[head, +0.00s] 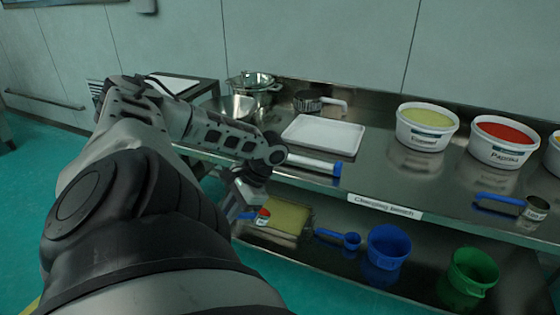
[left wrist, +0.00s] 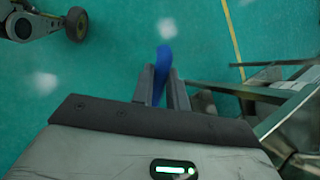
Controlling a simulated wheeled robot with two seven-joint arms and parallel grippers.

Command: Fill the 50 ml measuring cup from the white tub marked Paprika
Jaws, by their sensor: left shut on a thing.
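The white tub marked Paprika (head: 497,155), full of red powder, stands on the steel bench at the right in the head view. A small metal measuring cup (head: 537,209) with a blue handle lies on the bench in front of it; its size mark is not readable. My left gripper (head: 246,190) is beyond the bench's front edge at the left, far from the tub. In the left wrist view the gripper (left wrist: 161,90) is shut on a blue handle-like thing (left wrist: 164,57). The rest of that thing is hard to make out. My right gripper is not in view.
A tub of yellow-green powder (head: 426,137) stands left of the paprika. A white tray (head: 322,137), a white tube with a blue end (head: 315,164) and metal bowls (head: 237,107) are on the bench. Blue (head: 389,247) and green (head: 472,278) buckets stand on the lower shelf.

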